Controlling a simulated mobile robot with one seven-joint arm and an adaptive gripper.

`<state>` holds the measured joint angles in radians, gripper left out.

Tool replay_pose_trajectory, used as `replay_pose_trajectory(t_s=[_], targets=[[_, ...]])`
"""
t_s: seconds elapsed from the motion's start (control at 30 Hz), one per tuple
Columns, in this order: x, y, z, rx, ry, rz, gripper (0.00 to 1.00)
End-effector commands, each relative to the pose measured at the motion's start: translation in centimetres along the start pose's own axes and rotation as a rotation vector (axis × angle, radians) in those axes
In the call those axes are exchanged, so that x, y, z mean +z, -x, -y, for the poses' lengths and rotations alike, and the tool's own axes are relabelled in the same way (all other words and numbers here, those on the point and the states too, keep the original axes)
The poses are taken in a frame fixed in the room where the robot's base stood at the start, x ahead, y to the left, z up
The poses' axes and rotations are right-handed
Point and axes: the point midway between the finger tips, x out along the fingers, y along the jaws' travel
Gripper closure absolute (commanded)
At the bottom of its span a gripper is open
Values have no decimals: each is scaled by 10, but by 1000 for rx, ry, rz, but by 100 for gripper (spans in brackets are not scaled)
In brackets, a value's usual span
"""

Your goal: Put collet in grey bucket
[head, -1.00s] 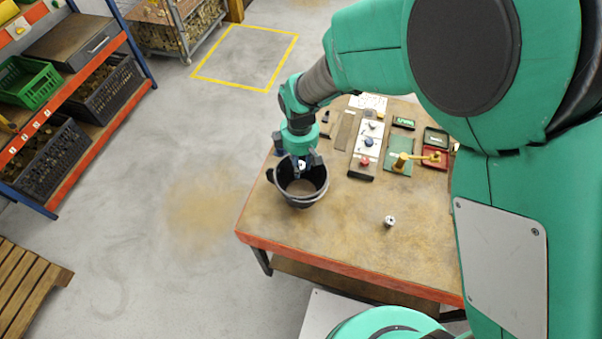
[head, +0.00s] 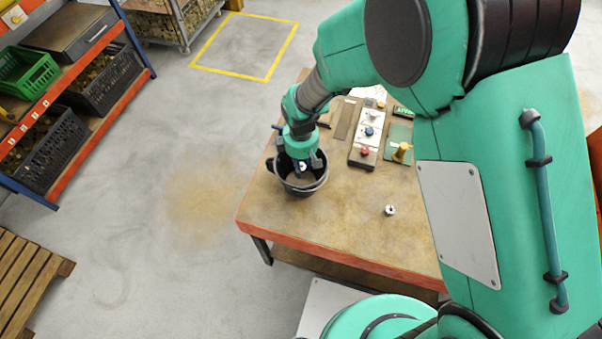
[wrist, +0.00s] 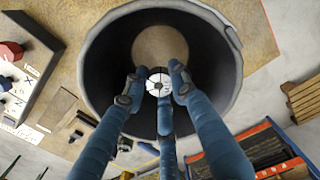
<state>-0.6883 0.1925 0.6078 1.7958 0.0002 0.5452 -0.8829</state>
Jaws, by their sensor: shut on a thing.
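My gripper (head: 303,168) is shut on a small silver collet (wrist: 158,83), whose round, segmented end shows between the fingertips in the wrist view. The grey bucket (head: 301,189) stands on the near left part of the table, dark inside. In the head view the fingertips and the collet are within the outline of its mouth. The wrist view looks into the bucket (wrist: 230,75) past the collet, with a tan round bottom beyond. I cannot tell exactly how deep the collet is.
Another small silver part (head: 389,210) stands on the wooden table (head: 345,225) right of the bucket. A board with coloured knobs (head: 368,135) and a green plate (head: 397,140) with a brass-coloured piece lie at the back. Shelves (head: 100,100) stand far left. The front tabletop is mostly clear.

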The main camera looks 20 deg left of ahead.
Motion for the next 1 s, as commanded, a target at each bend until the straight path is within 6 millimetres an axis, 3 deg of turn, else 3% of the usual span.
replay_pose_trajectory(t_s=[0.23, 0.73, 1.0], targets=[[0, -35, 0, -1, 0, 1, 100], [0, -44, 0, -1, 0, 1, 100], [0, -72, 0, -1, 0, 1, 100]])
